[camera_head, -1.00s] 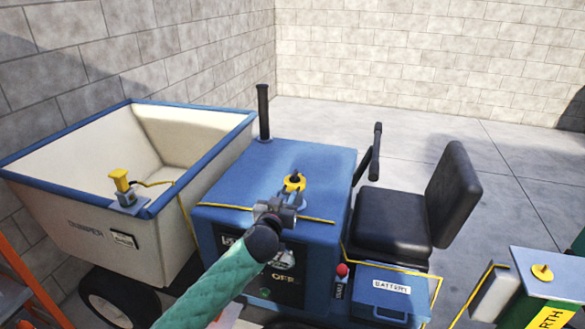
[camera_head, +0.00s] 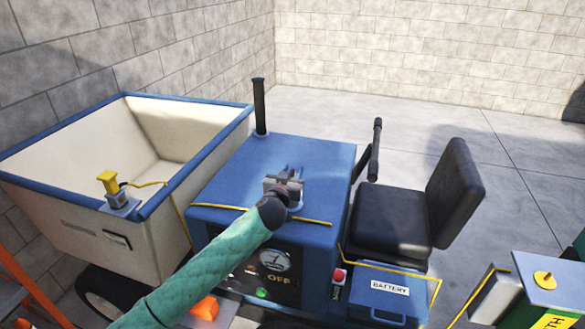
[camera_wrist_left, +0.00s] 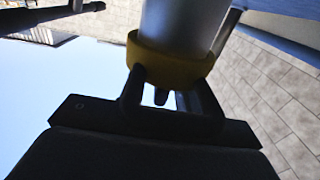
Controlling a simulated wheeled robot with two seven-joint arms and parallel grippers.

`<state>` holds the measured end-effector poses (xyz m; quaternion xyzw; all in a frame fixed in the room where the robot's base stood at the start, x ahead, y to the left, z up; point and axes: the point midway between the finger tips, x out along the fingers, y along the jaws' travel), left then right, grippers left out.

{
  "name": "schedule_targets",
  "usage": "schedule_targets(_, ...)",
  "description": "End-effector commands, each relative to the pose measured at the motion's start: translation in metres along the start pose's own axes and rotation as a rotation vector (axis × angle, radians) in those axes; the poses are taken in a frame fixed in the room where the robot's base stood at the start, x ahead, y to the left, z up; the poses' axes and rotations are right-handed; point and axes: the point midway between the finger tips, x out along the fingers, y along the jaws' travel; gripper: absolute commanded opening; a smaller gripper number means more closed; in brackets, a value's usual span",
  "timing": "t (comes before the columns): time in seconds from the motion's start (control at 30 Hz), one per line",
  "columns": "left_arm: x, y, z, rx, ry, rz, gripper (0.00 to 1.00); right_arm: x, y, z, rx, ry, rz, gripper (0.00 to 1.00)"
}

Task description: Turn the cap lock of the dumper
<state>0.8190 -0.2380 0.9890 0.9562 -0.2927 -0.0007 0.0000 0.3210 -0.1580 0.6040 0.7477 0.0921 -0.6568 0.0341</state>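The dumper (camera_head: 320,165) is blue, with its hood in the middle of the head view. My left gripper (camera_head: 286,178) is over the hood and hides the yellow filler cap there. In the left wrist view, a yellow collar (camera_wrist_left: 172,66) with a grey cylinder stands just beyond the fingers of my left gripper (camera_wrist_left: 172,95). The fingers are apart, with a small dark piece and a bright gap between them. Whether they touch the collar, I cannot tell. My right gripper is not in view.
A black exhaust pipe (camera_head: 259,105) rises behind the hood. A black seat (camera_head: 395,218) and battery box (camera_head: 385,290) are to the right. A green unit (camera_head: 530,300) stands lower right.

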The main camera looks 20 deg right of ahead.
Motion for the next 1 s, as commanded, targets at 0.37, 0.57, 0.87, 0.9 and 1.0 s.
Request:
schedule_targets(0.37,0.012,0.000,0.000,0.000,0.000,0.000,0.33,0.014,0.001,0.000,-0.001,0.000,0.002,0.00)
schedule_targets(0.57,0.012,0.000,0.000,0.000,0.000,0.000,0.15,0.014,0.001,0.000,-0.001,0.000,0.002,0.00)
schedule_targets(0.87,0.012,0.000,0.000,0.000,0.000,0.004,0.00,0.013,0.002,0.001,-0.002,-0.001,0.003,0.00)
schedule_targets(0.9,0.012,0.000,0.000,0.000,0.000,0.009,0.00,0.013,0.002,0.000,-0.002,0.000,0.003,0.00)
schedule_targets(1.0,0.012,0.000,-0.001,0.001,-0.001,0.028,0.00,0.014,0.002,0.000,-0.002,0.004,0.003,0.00)
